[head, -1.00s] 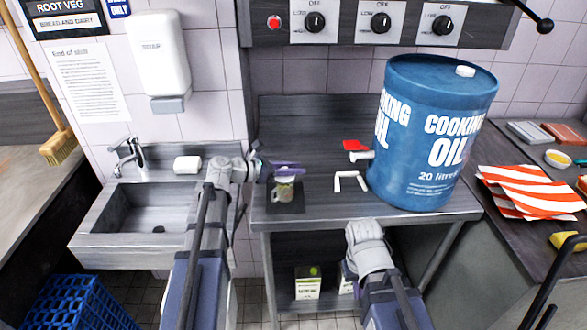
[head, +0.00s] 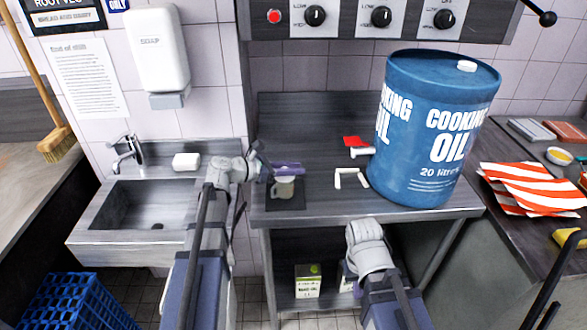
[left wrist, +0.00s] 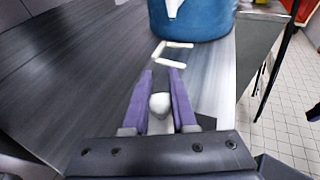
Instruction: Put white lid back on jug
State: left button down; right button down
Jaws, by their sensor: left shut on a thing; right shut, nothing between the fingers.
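A small pale jug (head: 283,190) stands on a dark mat (head: 297,206) at the left of the steel table. My left gripper (head: 288,168) is directly above it, purple fingers level with the jug's top. In the left wrist view, the fingers (left wrist: 161,85) stand either side of the rounded white lid (left wrist: 159,104) and are shut on it. The lid looks to be at the jug's mouth; I cannot tell whether it is seated or just above. The fingers hide much of it. My right arm reaches to the table's front; its gripper is not in view.
A large blue oil drum (head: 432,130) fills the table's right part. A white U-shaped handle (head: 350,178) lies between jug and drum, with a red and white item (head: 355,145) behind it. The sink (head: 145,210) is to the left. The table's back left is clear.

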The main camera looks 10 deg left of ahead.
pick_arm(q)
jog(key=c, duration=0.6)
grip_release()
jog(key=shift+c, duration=0.2)
jog(key=p+v, duration=0.2)
jog(key=v, duration=0.6)
